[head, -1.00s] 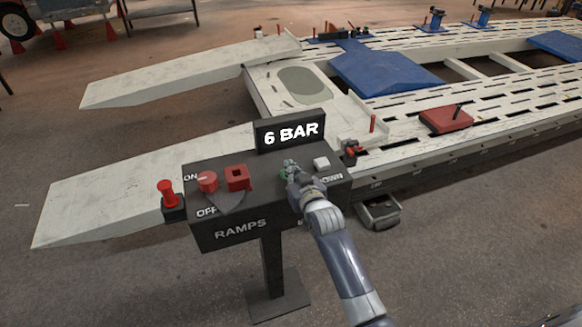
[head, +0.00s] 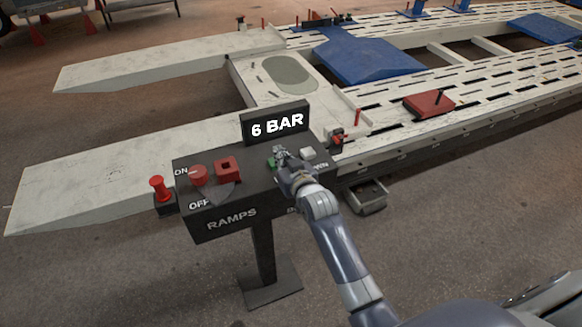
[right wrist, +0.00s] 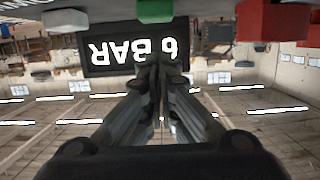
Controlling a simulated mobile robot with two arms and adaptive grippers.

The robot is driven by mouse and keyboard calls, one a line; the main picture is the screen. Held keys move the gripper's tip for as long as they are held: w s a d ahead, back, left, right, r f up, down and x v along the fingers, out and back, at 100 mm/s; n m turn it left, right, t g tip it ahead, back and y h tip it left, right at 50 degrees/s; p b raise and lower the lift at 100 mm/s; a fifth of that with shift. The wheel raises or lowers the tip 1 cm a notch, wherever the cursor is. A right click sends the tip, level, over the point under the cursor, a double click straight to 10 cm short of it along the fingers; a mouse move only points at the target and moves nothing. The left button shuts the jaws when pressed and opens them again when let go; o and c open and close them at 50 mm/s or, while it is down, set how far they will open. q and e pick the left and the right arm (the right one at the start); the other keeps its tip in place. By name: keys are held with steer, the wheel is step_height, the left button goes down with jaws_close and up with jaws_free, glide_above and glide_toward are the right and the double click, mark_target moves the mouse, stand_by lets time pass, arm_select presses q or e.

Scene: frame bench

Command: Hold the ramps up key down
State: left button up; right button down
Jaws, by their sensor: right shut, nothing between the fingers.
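The dark control box (head: 232,222) labelled RAMPS stands on a post. A green key (head: 271,163) and a white key (head: 308,153) sit on its right half; the label by the white key ends in "WN", and the other label is mostly hidden by my arm. My right gripper (head: 281,155) is shut and empty, with its tips right by the green key. In the right wrist view, upside down, the green key (right wrist: 156,11) shows beyond the closed fingertips (right wrist: 158,64) with a visible gap; contact cannot be told. Two pale ramps (head: 110,165) slope to the floor. My left gripper is out of view.
A dark sign (head: 277,123) reading 6 BAR rises behind the keys. A red knob (head: 198,174) marked ON and OFF and a square red part (head: 228,167) sit left on the box. A red plunger (head: 158,188) stands at its left side. The slotted frame bench (head: 470,95) fills the background.

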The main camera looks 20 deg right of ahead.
steer(key=b+v, duration=0.1)
steer(key=v, duration=0.6)
steer(key=shift+r+b, duration=0.15)
steer(key=shift+b, duration=0.15)
steer(key=shift+s+d, duration=0.1)
steer(key=shift+s, duration=0.05)
steer(key=s+a+f+g+b, duration=0.15)
steer(key=s+f, duration=0.35)
steer(key=f, duration=0.8)
steer(key=s+f+n+g+b, duration=0.1)
steer(key=s+f+g, duration=0.3)
steer(key=f, duration=1)
steer(key=s+f+g+b, duration=0.15)
steer(key=s+f, duration=0.45)
steer(key=f, duration=0.7)
steer(key=s+d+f+g, duration=0.1)
steer(key=s+f+g, duration=0.1)
steer(key=s+f, duration=0.5)
steer(key=s+d+f+g+b, duration=0.1)
steer(key=s+f, duration=0.6)
steer(key=s, duration=0.9)
steer(key=s+d+f+n+g+b, duration=0.1)
steer(key=s+f+g, duration=0.3)
steer(key=s+f, duration=0.4)
steer(key=s+d, duration=0.1)
steer(key=s, duration=0.2)
steer(key=shift+s+d+h, duration=0.25)
steer(key=shift+s+h, duration=0.05)
steer(key=shift+s, duration=0.1)
